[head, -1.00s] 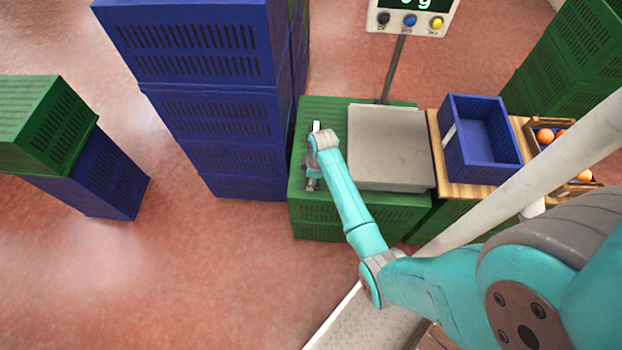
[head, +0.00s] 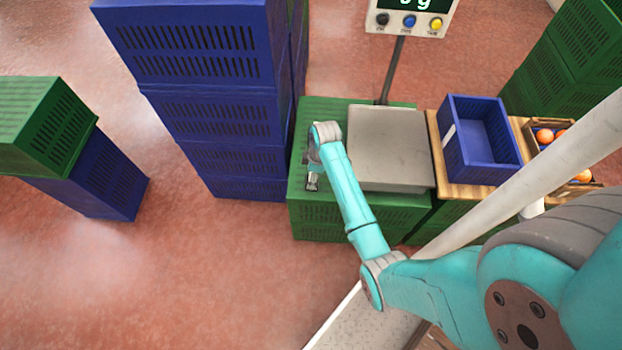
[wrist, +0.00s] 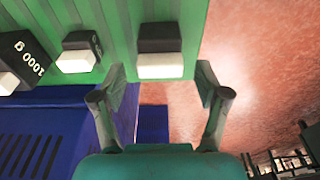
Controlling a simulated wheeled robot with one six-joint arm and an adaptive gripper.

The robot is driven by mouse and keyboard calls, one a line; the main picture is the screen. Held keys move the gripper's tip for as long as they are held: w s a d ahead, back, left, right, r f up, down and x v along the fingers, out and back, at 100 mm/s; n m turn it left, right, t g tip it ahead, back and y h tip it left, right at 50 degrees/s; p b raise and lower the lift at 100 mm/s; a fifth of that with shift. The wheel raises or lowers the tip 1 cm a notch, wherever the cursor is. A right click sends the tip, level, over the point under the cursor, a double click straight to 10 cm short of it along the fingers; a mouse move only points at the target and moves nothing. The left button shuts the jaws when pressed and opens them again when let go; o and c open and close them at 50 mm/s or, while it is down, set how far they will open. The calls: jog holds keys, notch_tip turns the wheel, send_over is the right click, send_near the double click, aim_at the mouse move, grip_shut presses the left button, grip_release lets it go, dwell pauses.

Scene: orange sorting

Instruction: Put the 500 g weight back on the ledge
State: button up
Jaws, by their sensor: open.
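In the wrist view, a black weight with a pale face (wrist: 160,45) stands on the green ribbed ledge (wrist: 120,12). Its label does not show, so I cannot tell for sure that it is the 500 g one. My gripper (wrist: 160,76) is open, its two fingers on either side of this weight in the picture, with a gap to each. A smaller-looking weight (wrist: 82,50) with an unreadable label and a weight marked 1000 g (wrist: 22,58) stand to the left. In the head view, my wrist mostly hides the weights on the ledge (head: 303,206).
The scale's grey plate (head: 390,150) is bare, right of my wrist. Its display (head: 412,8) is cut off at the top. A blue crate (head: 482,140) and a box of oranges (head: 566,150) lie further right. Stacked blue crates (head: 215,110) rise close on the left.

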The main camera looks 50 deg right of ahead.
notch_tip(320, 180, up, 8)
jog(key=s, duration=0.1)
jog(key=shift+d, duration=0.35)
jog(key=shift+a+f, duration=0.1)
jog(key=s+a+f+m+t+h, duration=0.1)
jog(key=s+a+f+m+t, duration=0.1)
jog(key=s+a+f, duration=0.5)
jog(key=s+a+r+m+t+h, duration=0.1)
jog(key=s+a+r+m+t, duration=0.2)
jog(key=s+a, duration=0.5)
jog(key=s+a+r+m+t, duration=0.1)
jog(key=s+a+r+t, duration=0.1)
jog(key=s+r, duration=0.3)
jog(key=s+a+r+t, duration=0.2)
jog(key=s+r, duration=0.3)
jog(key=r, duration=0.6)
jog(key=s+a+r+m+t+y, duration=0.1)
jog(key=s+a+r+t, duration=0.2)
jog(key=s+r, duration=0.3)
notch_tip(320, 180, up, 3)
jog(key=shift+f+m+t, duration=0.15)
jog(key=shift+m+t, duration=0.15)
jog(key=shift+t, duration=0.5)
